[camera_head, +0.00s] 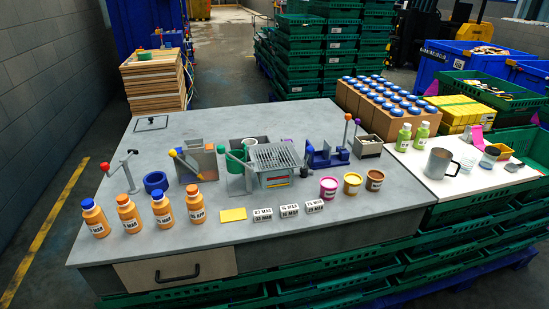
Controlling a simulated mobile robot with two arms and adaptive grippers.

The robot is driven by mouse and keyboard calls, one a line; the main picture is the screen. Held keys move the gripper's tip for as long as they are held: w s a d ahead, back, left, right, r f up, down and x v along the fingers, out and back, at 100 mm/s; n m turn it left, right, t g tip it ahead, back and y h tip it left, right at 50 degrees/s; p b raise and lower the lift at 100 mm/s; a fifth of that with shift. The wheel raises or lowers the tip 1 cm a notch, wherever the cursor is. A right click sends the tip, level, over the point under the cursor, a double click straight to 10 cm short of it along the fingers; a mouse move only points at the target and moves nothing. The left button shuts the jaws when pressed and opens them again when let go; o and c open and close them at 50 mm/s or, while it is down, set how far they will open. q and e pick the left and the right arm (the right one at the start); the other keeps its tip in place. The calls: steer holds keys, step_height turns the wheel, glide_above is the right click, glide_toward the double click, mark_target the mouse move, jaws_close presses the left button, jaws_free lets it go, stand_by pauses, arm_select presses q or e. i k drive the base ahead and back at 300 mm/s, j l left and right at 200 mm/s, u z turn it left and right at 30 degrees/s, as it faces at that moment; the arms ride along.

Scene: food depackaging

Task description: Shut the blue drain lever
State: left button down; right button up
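A lever with a small blue knob (357,121) stands upright at the right of the grey workbench, beside a lever with a red knob (347,117). Both are between a blue clamp-like fixture (327,154) and a small open metal box (368,148). The blue knob is tiny here, and I cannot tell whether it is the drain lever or how far it is turned. Neither of my grippers shows in the head view.
Several orange bottles (128,214) stand at the front left of the workbench (215,258). A wire-rack basin (275,165) sits mid-bench, with colored jars (352,184) in front. Brown boxes of blue-capped bottles (372,112) stand behind right. The bench's back left is mostly clear.

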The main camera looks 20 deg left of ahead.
mark_target(310, 149)
steer(key=i+l+u, duration=0.45)
steer(key=u, duration=0.25)
steer(key=i+l+u, duration=0.1)
steer(key=l+u, duration=0.3)
